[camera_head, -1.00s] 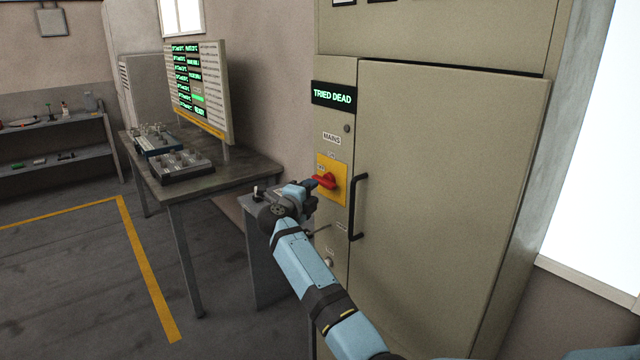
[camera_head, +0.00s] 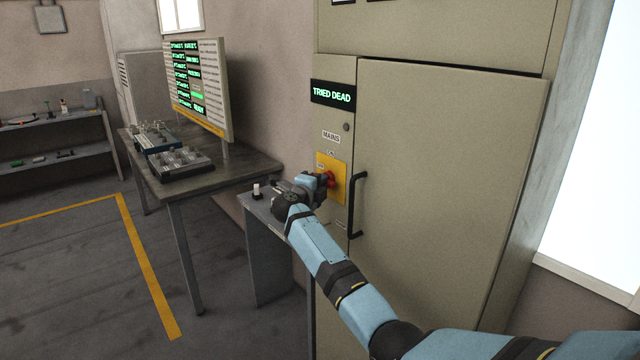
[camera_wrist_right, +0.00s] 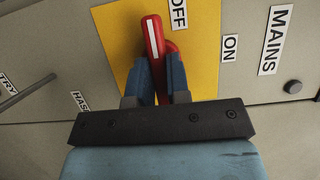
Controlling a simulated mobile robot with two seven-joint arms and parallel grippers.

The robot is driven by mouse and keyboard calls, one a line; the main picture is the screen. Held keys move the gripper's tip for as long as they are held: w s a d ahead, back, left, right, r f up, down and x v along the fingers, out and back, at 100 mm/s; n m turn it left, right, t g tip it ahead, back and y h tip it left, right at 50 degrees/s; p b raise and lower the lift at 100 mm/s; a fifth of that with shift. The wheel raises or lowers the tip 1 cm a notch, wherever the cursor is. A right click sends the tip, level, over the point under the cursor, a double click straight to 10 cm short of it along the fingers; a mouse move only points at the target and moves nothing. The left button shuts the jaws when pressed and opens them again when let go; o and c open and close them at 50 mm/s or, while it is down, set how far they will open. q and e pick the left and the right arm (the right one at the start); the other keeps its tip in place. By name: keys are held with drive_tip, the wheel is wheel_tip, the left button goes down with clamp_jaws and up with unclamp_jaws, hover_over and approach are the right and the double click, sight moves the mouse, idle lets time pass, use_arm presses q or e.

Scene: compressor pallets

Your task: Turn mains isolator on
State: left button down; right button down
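The mains isolator is a red handle (camera_head: 331,179) on a yellow plate (camera_head: 340,190) on the beige cabinet's narrow left panel. In the right wrist view the red handle (camera_wrist_right: 153,38), with a white stripe, points towards the OFF label (camera_wrist_right: 179,14). The ON label (camera_wrist_right: 230,47) is off to its right there. My right gripper (camera_head: 322,181) is at the handle. Its two blue fingers (camera_wrist_right: 159,78) straddle the handle, one on each side, very close to it. I cannot tell whether they press on it. My left gripper is not in view.
A lit sign (camera_head: 333,94) reads TRIED DEAD above the isolator. A black door handle (camera_head: 357,205) stands just right of the plate. A small table (camera_head: 262,208) is left of the cabinet. A workbench (camera_head: 240,170) with a display board (camera_head: 200,90) is farther left.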

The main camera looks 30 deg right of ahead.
use_arm(q)
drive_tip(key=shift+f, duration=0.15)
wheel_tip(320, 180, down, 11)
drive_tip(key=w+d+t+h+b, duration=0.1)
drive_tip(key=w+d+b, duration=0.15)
drive_tip(key=b, duration=2.25)
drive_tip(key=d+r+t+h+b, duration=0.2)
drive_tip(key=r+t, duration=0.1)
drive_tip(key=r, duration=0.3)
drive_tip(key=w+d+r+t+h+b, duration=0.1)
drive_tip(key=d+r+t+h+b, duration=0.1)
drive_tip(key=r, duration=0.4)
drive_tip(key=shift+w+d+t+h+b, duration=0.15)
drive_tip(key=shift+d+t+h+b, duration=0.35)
drive_tip(key=shift+b, duration=0.35)
use_arm(e)
drive_tip(key=m+g+h, duration=0.2)
drive_tip(key=m, duration=0.5)
drive_tip(key=m+g+h, duration=0.2)
drive_tip(key=m, duration=0.6)
drive_tip(key=m+g+h, duration=0.2)
drive_tip(key=m, duration=0.5)
drive_tip(key=shift+w+f+m+g+h, duration=0.25)
drive_tip(key=shift+w+m+g+h, duration=0.05)
drive_tip(key=shift+m, duration=0.1)
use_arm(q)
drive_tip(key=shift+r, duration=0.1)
